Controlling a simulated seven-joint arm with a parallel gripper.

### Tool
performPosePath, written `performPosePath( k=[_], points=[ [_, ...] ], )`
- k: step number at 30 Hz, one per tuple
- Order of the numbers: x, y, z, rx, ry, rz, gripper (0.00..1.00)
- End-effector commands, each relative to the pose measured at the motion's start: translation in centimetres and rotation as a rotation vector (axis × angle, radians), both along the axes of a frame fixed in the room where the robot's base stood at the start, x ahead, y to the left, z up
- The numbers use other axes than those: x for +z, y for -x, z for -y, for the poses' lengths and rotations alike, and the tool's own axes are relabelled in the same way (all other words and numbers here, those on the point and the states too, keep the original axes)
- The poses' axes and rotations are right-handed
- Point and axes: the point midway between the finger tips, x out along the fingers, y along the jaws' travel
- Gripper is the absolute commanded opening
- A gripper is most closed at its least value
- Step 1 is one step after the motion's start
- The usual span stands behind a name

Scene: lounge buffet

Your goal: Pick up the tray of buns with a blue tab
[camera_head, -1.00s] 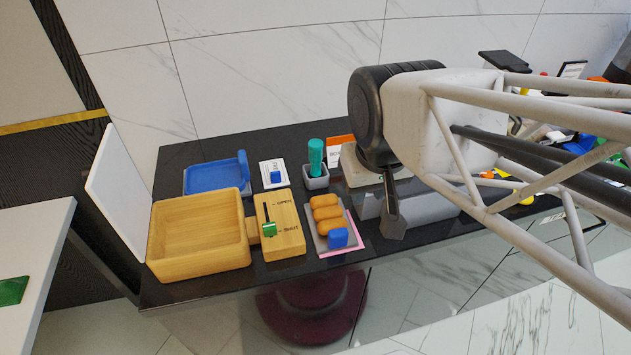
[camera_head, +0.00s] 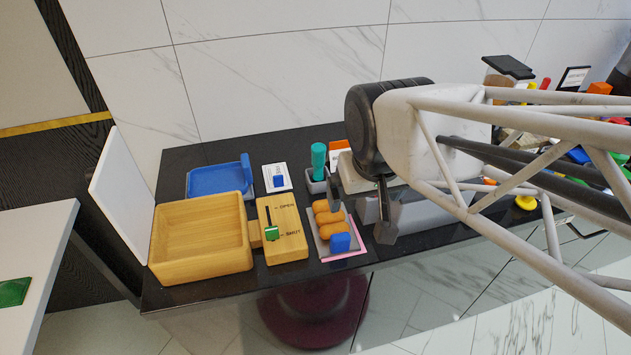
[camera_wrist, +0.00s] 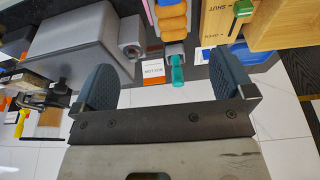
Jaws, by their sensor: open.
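The grey tray (camera_head: 322,247) holds orange-brown buns (camera_head: 327,218) in a row, with a blue tab (camera_head: 340,243) at its near end. It lies on a pink sheet (camera_head: 346,257) near the counter's front edge. My gripper (camera_head: 361,208) is open and empty, its dark fingers pointing down. In the head view one finger overlaps the far bun and the other is right of the tray; whether they touch anything I cannot tell. In the wrist view the buns (camera_wrist: 171,14) are cut off at the top edge, beyond the open fingers (camera_wrist: 165,84). The blue tab is not identifiable there.
Left of the tray is a wooden block (camera_head: 284,243) with a green slider, joined to a wooden box (camera_head: 200,268). Behind stand a teal-handled item (camera_head: 318,158) in a grey holder and a blue tray (camera_head: 215,181). A grey casing (camera_head: 425,212) is to the right.

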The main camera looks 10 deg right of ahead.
Motion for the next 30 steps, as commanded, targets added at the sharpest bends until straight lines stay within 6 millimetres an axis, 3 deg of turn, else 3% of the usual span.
performPosePath(
  k=[9, 16, 21, 30],
  points=[
    [-6.8, -4.8, -0.7, 0.000, 0.001, 0.071, 1.00],
    [-11.0, -7.1, -1.2, 0.000, -0.002, 0.119, 1.00],
    [-12.1, -7.7, -1.4, 0.001, -0.004, 0.133, 1.00],
    [-12.2, -7.8, -1.4, 0.001, -0.004, 0.135, 1.00]
  ],
)
